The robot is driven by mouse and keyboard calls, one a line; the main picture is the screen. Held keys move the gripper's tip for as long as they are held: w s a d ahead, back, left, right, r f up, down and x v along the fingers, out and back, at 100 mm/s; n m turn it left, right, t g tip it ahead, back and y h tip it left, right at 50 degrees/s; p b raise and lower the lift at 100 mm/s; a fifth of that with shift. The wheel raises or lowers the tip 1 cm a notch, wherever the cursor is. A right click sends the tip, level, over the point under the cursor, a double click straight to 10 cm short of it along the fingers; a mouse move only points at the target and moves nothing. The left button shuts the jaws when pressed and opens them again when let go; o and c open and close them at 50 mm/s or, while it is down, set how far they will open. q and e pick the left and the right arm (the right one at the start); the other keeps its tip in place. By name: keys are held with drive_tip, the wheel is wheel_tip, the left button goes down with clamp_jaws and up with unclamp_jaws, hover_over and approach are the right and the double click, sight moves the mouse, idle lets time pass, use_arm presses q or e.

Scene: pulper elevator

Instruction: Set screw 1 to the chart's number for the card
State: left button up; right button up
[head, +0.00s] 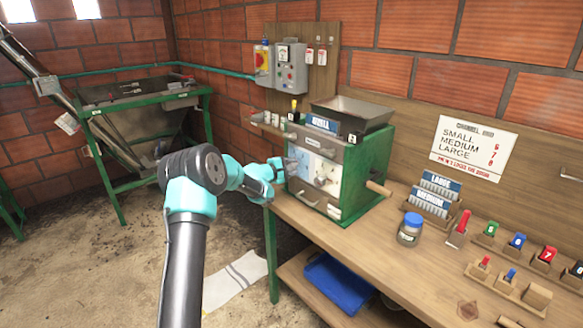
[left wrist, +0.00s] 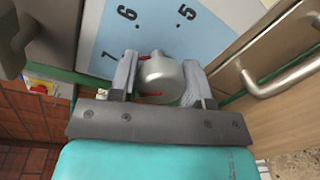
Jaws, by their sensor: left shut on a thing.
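The green pulper (head: 365,165) stands on the bench with a pale blue dial plate on its front. My left gripper (head: 282,165) is at that plate. In the left wrist view its fingers (left wrist: 163,80) are shut on a round silver screw knob (left wrist: 160,72), one finger on each side. Red marks show on the knob. The dial plate (left wrist: 165,30) shows 5, 6 and 7; the pointer's exact reading is unclear. A blue card (head: 322,123), apparently SMALL, stands on the pulper. The chart (head: 472,148) lists SMALL, MEDIUM and LARGE with red numbers, too small to read surely.
LARGE and MEDIUM cards (head: 440,187) stand in a rack on the bench. A blue-lidded jar (head: 410,229) and several coloured numbered tags in wooden holders are at the right. A wooden handle (head: 378,188) sticks out of the pulper's right side. A metal handle (left wrist: 285,75) is close right of the gripper.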

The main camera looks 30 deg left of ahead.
use_arm(q)
drive_tip(key=o, duration=0.9)
drive_tip(key=shift+s, duration=0.15)
drive_tip(key=v, duration=1.7)
drive_tip(key=shift+a+r, duration=0.1)
